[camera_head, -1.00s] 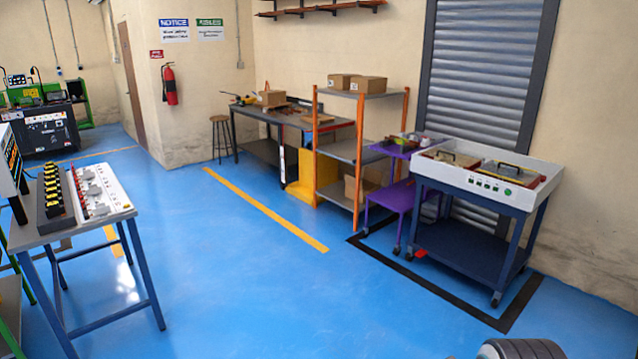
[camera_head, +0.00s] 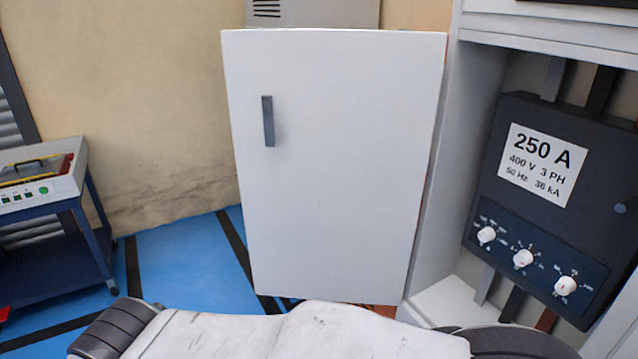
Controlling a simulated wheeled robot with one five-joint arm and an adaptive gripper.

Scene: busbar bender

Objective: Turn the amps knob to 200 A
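A dark breaker unit (camera_head: 560,200) with a white label reading 250 A, 400 V, 3 PH sits inside an open light-grey cabinet at the right. Three white knobs lie in a row on its lower blue panel: a left knob (camera_head: 487,234), a middle knob (camera_head: 523,258) and a right knob (camera_head: 565,285). Each has small scale marks around it. The marks are too small to read, so I cannot tell which knob is amps or where it points. My gripper is not in view.
A white cabinet door (camera_head: 335,160) with a dark handle (camera_head: 268,121) stands open left of the unit. A blue cart with a white top (camera_head: 40,200) stands at the far left. Blue floor (camera_head: 195,265) with black lines is clear between cart and door.

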